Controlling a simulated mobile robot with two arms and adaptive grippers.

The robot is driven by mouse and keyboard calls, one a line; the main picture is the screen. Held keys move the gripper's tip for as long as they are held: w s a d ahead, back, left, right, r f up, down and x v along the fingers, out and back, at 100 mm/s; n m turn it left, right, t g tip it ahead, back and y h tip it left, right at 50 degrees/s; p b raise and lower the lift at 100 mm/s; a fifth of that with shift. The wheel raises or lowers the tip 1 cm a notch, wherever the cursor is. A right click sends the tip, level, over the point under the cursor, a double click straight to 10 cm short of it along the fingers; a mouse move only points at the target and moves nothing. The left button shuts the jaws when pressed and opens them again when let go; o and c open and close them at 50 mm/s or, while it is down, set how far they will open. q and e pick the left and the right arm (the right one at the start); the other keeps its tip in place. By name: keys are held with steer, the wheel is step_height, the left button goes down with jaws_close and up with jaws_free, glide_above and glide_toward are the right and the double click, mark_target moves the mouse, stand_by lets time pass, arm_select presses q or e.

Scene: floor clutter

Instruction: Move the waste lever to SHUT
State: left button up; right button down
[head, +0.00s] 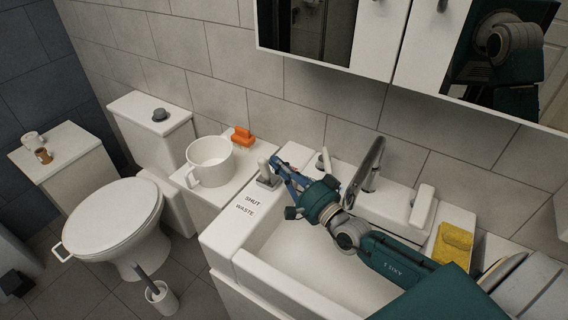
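The waste lever (263,168) is a short grey-white handle standing upright on a small grey base, on the white ledge at the left end of the sink. Labels reading SHUT (253,200) and WASTE (244,210) lie on the ledge in front of it. My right gripper (277,168) reaches in from the right over the basin, its blue fingers close beside the lever on its right. The fingertips are small and partly overlap the lever's surroundings, so I cannot tell whether they touch it or how far apart they are. My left gripper is not in view.
A white mug (210,160) and an orange object (243,137) stand left of the lever. The faucet (366,170) rises behind my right arm. A yellow sponge (453,243) lies at right. A mirror cabinet (345,35) overhangs the back; the toilet (112,215) is at left.

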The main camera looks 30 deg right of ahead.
steer(key=shift+s+a, duration=0.25)
steer(key=shift+a, duration=0.25)
stand_by(0.3)
steer(key=v, duration=1.2)
